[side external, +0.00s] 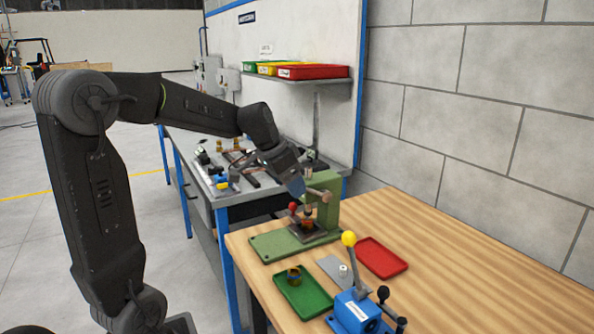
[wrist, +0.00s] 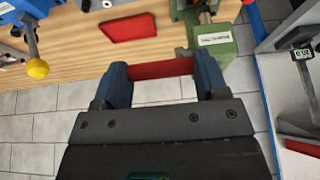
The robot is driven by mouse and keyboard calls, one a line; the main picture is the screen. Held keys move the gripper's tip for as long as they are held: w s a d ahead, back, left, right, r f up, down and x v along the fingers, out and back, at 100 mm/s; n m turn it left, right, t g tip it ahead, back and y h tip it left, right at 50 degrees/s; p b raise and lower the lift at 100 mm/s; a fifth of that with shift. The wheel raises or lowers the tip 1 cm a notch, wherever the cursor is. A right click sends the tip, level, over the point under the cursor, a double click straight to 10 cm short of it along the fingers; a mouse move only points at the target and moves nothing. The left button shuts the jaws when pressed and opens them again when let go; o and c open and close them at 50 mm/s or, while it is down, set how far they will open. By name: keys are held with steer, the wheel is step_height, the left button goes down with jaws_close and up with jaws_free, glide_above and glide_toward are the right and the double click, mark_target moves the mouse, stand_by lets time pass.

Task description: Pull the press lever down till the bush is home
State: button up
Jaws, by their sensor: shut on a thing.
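The green arbor press (side external: 327,188) stands on the wooden bench, with its flat green base (side external: 268,245) toward the viewer. It also shows at the top of the wrist view (wrist: 212,42), with a white label. My gripper (side external: 297,190) is beside the press head. Its blue fingers (wrist: 162,70) are shut on the red lever grip (wrist: 160,68), which spans the gap between them. A red end of the lever (side external: 293,207) shows just below the fingers in the side view. A small copper-coloured piece (side external: 308,224) sits under the ram; how deep the bush is seated cannot be told.
A red tray (side external: 382,257) lies right of the press, and a green tray (side external: 300,296) holding a small ring part is in front. A blue lever device (side external: 357,312) with a yellow knob stands at the front. A cluttered grey bench (side external: 225,178) is behind. The bench's right side is clear.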

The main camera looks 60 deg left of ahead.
step_height(320, 180, down, 7)
steer(key=s, duration=0.2)
steer(key=shift+s+r, duration=0.2)
steer(key=shift+s, duration=0.05)
stand_by(0.4)
steer(key=o, duration=1.3)
steer(key=shift+c, duration=0.2)
steer(key=shift+w+r, duration=0.1)
steer(key=shift+r, duration=0.1)
steer(key=v, duration=1.3)
steer(key=shift+r, duration=0.35)
